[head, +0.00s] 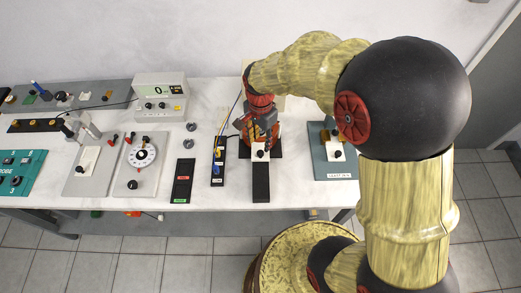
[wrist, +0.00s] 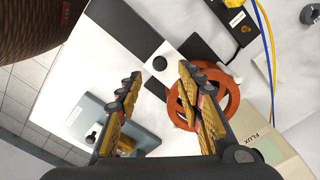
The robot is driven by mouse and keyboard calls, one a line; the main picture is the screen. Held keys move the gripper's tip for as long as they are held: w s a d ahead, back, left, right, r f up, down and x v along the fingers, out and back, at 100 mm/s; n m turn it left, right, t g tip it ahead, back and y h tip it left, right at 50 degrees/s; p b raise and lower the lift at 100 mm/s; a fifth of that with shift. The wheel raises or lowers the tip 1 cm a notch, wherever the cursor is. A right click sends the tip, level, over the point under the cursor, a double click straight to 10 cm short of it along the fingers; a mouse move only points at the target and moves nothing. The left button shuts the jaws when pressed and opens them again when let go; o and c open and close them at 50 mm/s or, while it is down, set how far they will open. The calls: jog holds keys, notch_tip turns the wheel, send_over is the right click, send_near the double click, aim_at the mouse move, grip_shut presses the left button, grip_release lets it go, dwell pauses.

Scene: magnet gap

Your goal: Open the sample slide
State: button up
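The sample slide looks to be the white block with a round black knob (head: 260,154), on a black rail (head: 261,183) that runs toward the table's front edge. In the wrist view the black knob (wrist: 160,63) is on the white block (wrist: 157,47), just beyond my fingertips. My gripper (wrist: 160,78) is open, its two fingers apart with nothing between them. In the head view my gripper (head: 262,127) is over the back of the rail, close behind the knob. An orange-red spoked ring (wrist: 232,98) is beside and partly behind the right finger. My wrist hides much of it in the head view.
A black strip with yellow and blue plugs (head: 217,165) stands close to the left of the rail. A grey-blue plate with a knob (head: 335,160) is to the right. Cables hang near the arm. Bare white tabletop (head: 295,165) lies between rail and plate.

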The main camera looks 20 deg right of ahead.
aim_at(260, 152)
notch_tip(260, 152, down, 6)
jog(key=shift+f+b, duration=0.2)
jog(key=shift+b, duration=0.6)
jog(key=shift+c, duration=0.9)
jog(key=c, duration=0.8)
